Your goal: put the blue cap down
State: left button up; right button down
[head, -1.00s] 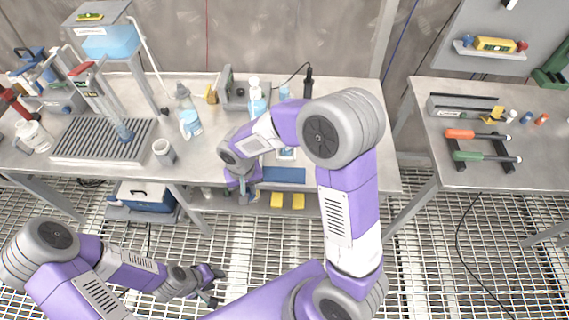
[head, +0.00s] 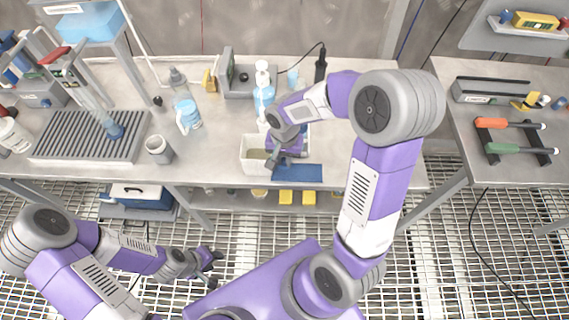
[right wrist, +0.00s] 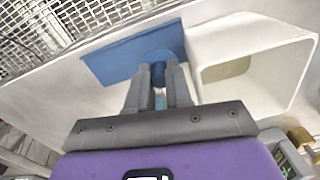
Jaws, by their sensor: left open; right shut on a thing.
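My right gripper (head: 284,158) is over the workbench, above the edge of a blue mat (head: 300,173). In the right wrist view its fingers (right wrist: 158,72) are shut on the blue cap (right wrist: 158,57), a small dark-blue piece at the fingertips. The blue mat (right wrist: 130,52) lies behind the cap in that view; I cannot tell whether the cap touches it. In the head view the cap is hidden by the gripper. My left gripper (head: 212,266) is open and empty, low in front of the bench over the grated floor.
A white bin (right wrist: 290,60) stands right beside the mat; it also shows in the head view (head: 246,165). A pump bottle (head: 263,92), a wash bottle (head: 187,116) and a grey cup (head: 159,149) stand nearby. The bench front edge is close to the mat.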

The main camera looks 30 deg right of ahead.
aim_at(284, 159)
notch_tip(284, 159, down, 3)
jog(key=shift+s+r+b, duration=0.1)
jog(key=shift+b, duration=0.25)
jog(key=shift+f, duration=0.2)
jog(key=shift+f, duration=0.15)
jog(key=c, duration=1.3)
grip_release()
